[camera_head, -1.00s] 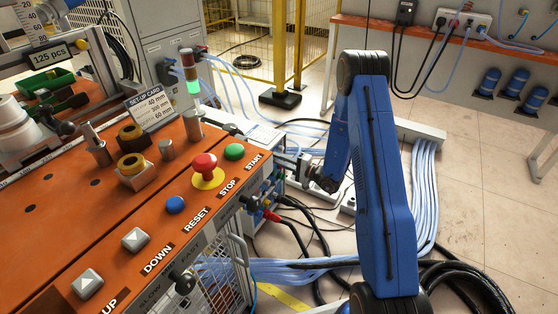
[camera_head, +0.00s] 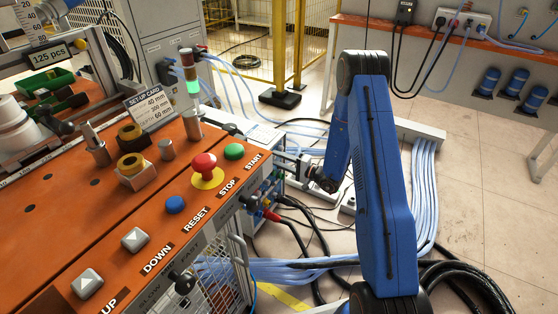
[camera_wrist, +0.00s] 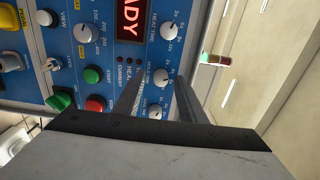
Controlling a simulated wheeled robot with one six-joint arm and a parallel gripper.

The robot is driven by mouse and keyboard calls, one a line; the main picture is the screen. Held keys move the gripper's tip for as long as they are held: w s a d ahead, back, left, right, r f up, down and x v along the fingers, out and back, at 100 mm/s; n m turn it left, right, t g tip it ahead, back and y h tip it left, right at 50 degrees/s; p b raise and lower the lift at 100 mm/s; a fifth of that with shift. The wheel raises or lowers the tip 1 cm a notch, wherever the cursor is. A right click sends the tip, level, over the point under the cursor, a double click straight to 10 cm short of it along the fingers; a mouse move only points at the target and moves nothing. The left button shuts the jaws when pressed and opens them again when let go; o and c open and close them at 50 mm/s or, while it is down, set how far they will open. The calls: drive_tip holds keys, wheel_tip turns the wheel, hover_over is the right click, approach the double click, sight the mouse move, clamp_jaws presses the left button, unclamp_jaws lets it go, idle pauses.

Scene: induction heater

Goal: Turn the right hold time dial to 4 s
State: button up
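In the wrist view the blue control panel (camera_wrist: 118,75) appears turned on its side. The dial that looks like the hold time dial (camera_wrist: 161,76) is a white knob in the column below the heat time dial (camera_wrist: 167,31). My gripper (camera_wrist: 160,74) is open, with one dark finger on each side of this knob. I cannot tell whether the fingers touch it, and its setting is too small to read. In the head view my gripper (camera_head: 304,168) is at the side of the heater unit (camera_head: 268,142), whose front is mostly hidden.
Another white knob (camera_wrist: 155,107) lies close below, between the fingers. Green (camera_wrist: 93,75) and red (camera_wrist: 95,104) buttons and a red lit display (camera_wrist: 131,20) are nearby. In the head view, an orange table (camera_head: 60,225) stands left and cables (camera_head: 428,190) run along the floor right.

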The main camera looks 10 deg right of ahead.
drive_tip(key=v, duration=1.7)
drive_tip(key=shift+s+d+r, duration=0.1)
drive_tip(key=shift+s+d, duration=0.05)
